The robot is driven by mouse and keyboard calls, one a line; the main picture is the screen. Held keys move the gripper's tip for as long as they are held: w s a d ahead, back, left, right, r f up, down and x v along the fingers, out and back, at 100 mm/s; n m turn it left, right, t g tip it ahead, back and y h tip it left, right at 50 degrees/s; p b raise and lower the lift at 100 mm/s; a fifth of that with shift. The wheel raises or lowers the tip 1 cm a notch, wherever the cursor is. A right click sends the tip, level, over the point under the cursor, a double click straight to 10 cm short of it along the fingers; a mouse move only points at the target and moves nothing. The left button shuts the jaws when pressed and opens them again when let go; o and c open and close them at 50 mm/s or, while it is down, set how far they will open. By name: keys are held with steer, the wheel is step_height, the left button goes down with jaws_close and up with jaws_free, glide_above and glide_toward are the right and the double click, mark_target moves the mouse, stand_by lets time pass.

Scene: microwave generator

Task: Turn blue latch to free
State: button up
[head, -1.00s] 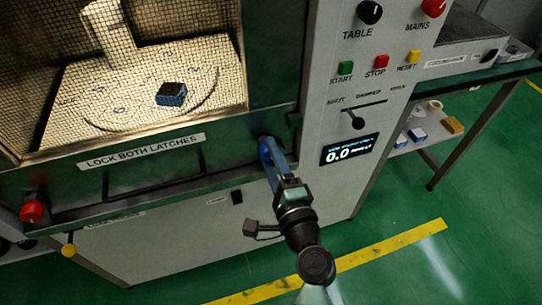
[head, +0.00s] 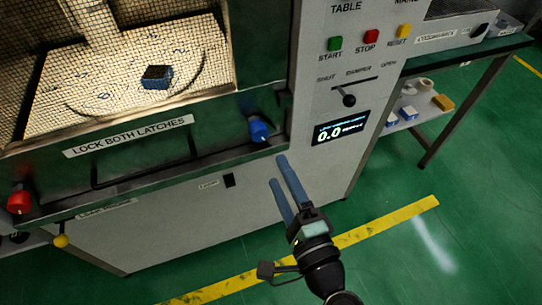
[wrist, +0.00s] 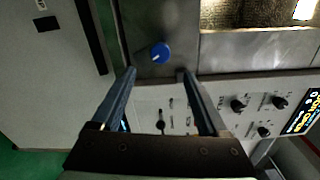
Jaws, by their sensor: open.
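The blue latch (head: 259,129) is a round knob on the lower right of the microwave generator's dark door frame. In the wrist view the blue latch (wrist: 160,52) shows a small white mark on its face and lies beyond the fingertips, between them in the picture. My gripper (head: 279,171) is open and empty, below and to the right of the latch and apart from it. In the wrist view its two blue fingers (wrist: 156,73) are spread, with nothing between them. The red latch (head: 19,201) is at the door's lower left.
A label (head: 128,136) reading "LOCK BOTH LATCHES" is on the door. A damper lever (head: 348,99) and a display (head: 340,128) reading 0.0 are on the panel right of the latch. A yellow knob (head: 61,241) sits below the red latch.

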steer(key=v, duration=0.2)
steer(key=shift+s+d, duration=0.1)
steer(key=shift+s, duration=0.15)
stand_by(0.4)
steer(key=w+a+r+n+t, duration=0.1)
steer(key=w+r+n, duration=0.25)
steer(key=r, duration=0.45)
steer(key=w+a+r+n+t, duration=0.1)
steer(key=w+a+r+n, duration=0.1)
steer(key=r+n, duration=0.5)
steer(key=w+a+r+n+t, duration=0.1)
steer(key=w+r+n, duration=0.15)
steer(key=r, duration=0.75)
steer(key=s+r+n+t+h, duration=0.25)
steer(key=s+r+t, duration=0.2)
steer(key=r, duration=0.75)
steer(key=s+r+n+t+h, duration=0.1)
steer(key=s+r+t+h, duration=0.3)
steer(key=r, duration=0.8)
step_height(320, 180, up, 18)
steer(key=g+p, duration=0.1)
steer(key=p, duration=1.6)
steer(key=shift+s+a+f+y+p, duration=0.2)
steer(key=shift+s+y+p, duration=0.2)
steer(key=shift+s+y, duration=0.1)
